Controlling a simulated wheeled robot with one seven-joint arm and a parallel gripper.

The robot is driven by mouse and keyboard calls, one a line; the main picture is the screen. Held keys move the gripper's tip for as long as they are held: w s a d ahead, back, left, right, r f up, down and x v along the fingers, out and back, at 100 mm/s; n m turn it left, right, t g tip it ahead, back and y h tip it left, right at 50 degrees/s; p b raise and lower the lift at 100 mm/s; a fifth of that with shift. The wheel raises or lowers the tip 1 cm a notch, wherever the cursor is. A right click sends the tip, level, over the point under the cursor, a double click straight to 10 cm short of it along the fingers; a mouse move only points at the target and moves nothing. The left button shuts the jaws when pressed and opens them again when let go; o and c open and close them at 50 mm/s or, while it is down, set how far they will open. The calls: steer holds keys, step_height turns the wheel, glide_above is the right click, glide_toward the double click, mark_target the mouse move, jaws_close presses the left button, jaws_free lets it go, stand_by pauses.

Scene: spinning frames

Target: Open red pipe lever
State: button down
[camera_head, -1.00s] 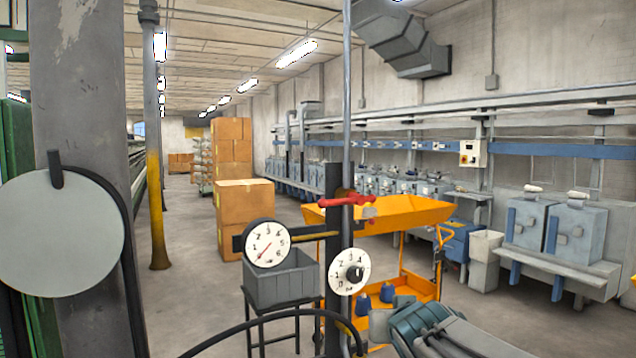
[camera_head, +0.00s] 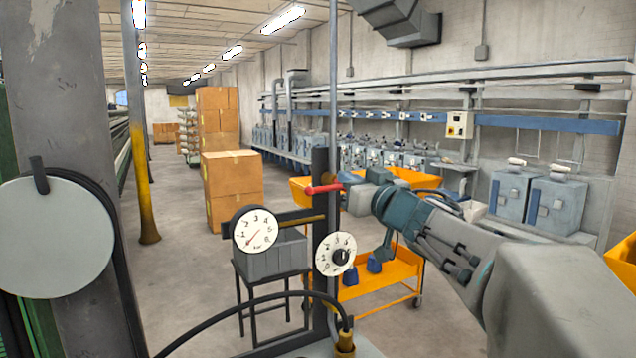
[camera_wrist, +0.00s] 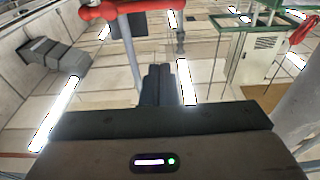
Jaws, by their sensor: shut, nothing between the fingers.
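The red pipe lever (camera_head: 323,189) sits near the middle of the head view, against a thin upright grey pipe (camera_head: 334,90). Only its left part shows clearly there; my arm's end covers the right. My gripper (camera_head: 345,179) is at the right part of the lever, shut and empty. In the wrist view the red lever (camera_wrist: 128,7) crosses the top left, with the shut fingers (camera_wrist: 160,68) below it in the picture. Whether the fingers touch the lever cannot be told.
A pressure gauge (camera_head: 255,230) and a white dial (camera_head: 335,254) are mounted below the lever. A black hose (camera_head: 255,299) curves beneath them. An orange trolley (camera_head: 385,277) stands behind. A thick column and grey disc (camera_head: 55,236) stand at left. Open floor shows between the column and boxes (camera_head: 228,185).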

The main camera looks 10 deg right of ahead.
steer(key=r+p, duration=0.2)
glide_above(332, 186)
steer(key=s+a, duration=0.2)
step_height(332, 186, down, 5)
steer(key=shift+s+r, duration=0.1)
steer(key=shift+r, duration=0.1)
steer(key=shift+a+f+b, duration=0.1)
steer(key=shift+a+b, duration=0.05)
steer(key=shift+b, duration=0.2)
steer(key=shift+n, duration=0.3)
